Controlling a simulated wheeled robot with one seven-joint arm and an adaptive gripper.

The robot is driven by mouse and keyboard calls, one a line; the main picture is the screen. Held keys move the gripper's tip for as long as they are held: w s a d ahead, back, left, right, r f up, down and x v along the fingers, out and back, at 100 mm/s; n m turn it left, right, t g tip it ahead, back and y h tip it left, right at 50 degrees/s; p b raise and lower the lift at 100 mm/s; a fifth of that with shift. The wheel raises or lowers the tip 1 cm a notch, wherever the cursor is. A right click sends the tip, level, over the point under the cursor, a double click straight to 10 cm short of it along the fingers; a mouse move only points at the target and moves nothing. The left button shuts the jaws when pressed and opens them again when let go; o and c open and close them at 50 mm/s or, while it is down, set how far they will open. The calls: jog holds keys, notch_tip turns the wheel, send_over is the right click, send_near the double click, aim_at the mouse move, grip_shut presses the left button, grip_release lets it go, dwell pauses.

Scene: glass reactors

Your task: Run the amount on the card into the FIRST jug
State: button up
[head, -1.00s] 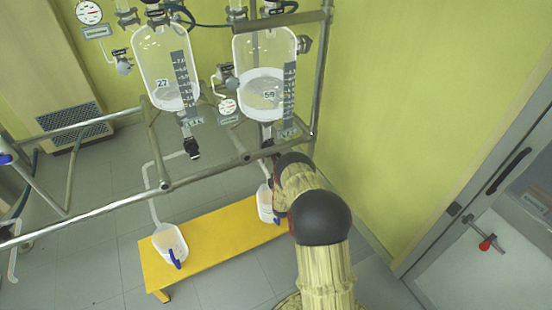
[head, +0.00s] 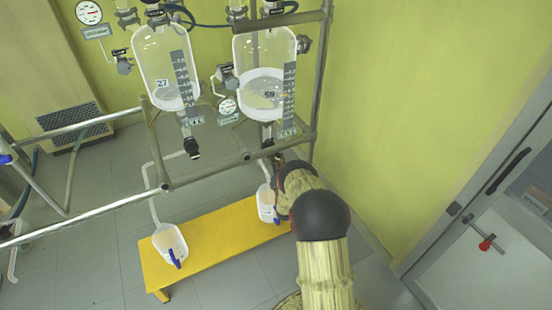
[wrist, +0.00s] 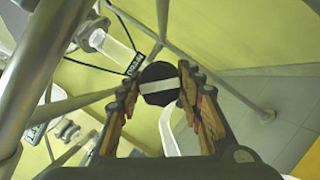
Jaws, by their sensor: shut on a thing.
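My gripper (wrist: 160,98) is shut on a round black valve knob (wrist: 158,84) with a white stripe. In the head view the fingers are hidden behind my arm, below the right glass reactor (head: 264,62) marked 59. That reactor holds pale liquid and has a grey scale strip (head: 289,95). The left reactor (head: 166,60), marked 27, also holds some liquid, with a black valve (head: 193,147) under it. A white jug (head: 268,205) stands at the bench's right end, partly hidden by my arm. Another white jug (head: 170,243) with a blue handle stands at the left end. No amount on a card is readable.
The jugs stand on a low yellow bench (head: 208,238). Metal frame rails (head: 90,205) cross in front of the reactors. A green wall (head: 400,110) and a grey door (head: 490,180) are on the right. Pressure gauges (head: 88,12) hang by the reactors.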

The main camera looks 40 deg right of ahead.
jog(key=shift+a+f, duration=0.1)
jog(key=o, duration=0.8)
jog(key=shift+o, duration=1.4)
jog(key=shift+o, duration=0.5)
jog(key=v, duration=1.2)
